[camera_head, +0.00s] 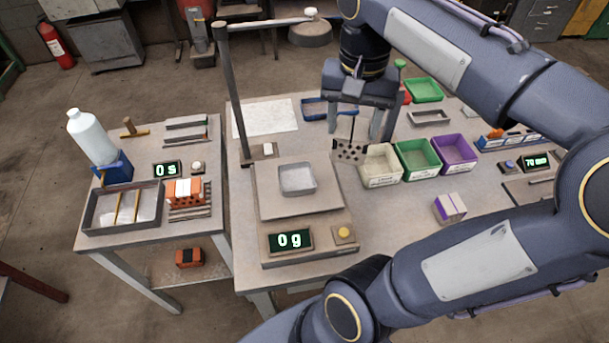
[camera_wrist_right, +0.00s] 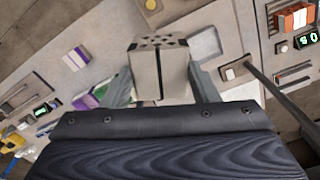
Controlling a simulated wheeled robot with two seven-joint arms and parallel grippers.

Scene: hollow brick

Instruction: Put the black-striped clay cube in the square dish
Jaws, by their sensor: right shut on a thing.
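The clay cube (camera_head: 350,152) is pale, with holes in one face and a thin black stripe down its side. My right gripper (camera_head: 357,138) is shut on it, a finger on each side, and appears to hold it above the table. The cube (camera_wrist_right: 158,66) also shows between the fingers of the right gripper (camera_wrist_right: 161,88) in the right wrist view. The square dish (camera_head: 297,179) is light grey, looks empty and sits on the scale plate, left of and nearer than the cube. The dish (camera_wrist_right: 205,46) shows right of the cube in the wrist view. My left gripper is out of view.
The scale (camera_head: 290,241) reads 0 g. A post (camera_head: 232,95) with an overhead arm stands at its back left. White, green (camera_head: 418,158) and purple (camera_head: 456,153) bins stand right of the cube. A purple-striped block (camera_head: 450,208) lies in front of them.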

